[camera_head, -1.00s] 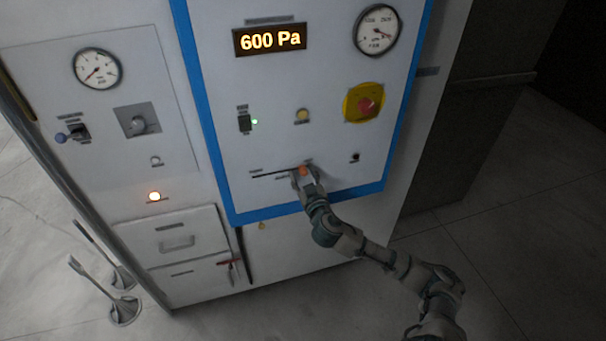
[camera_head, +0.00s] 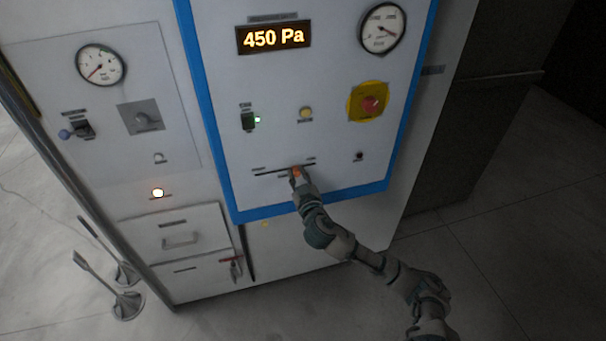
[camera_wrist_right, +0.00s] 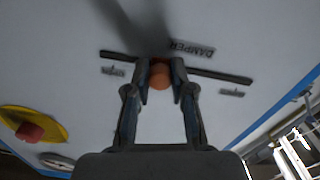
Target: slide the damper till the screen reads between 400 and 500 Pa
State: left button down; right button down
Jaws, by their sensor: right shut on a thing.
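The screen (camera_head: 273,37) on the blue-framed panel reads 450 Pa. The damper is an orange knob (camera_head: 297,172) on a dark horizontal slot (camera_head: 271,170) low on that panel. In the right wrist view the orange knob (camera_wrist_right: 160,76) sits between the fingers, and the slot (camera_wrist_right: 220,76) runs out on both sides under a DAMPER label (camera_wrist_right: 192,49). My right gripper (camera_head: 297,177) is shut on the knob; its fingers (camera_wrist_right: 160,84) flank it in the wrist view. My left gripper is not in view.
A round gauge (camera_head: 383,28) is at upper right. A drawer (camera_head: 178,236) is at lower left.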

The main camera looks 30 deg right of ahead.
jog(key=shift+d+r, duration=0.1)
jog(key=c, duration=1)
grip_release()
jog(key=shift+s, duration=0.1)
jog(key=shift+d, duration=0.1)
jog(key=v, duration=1.2)
jog(key=shift+d, duration=0.1)
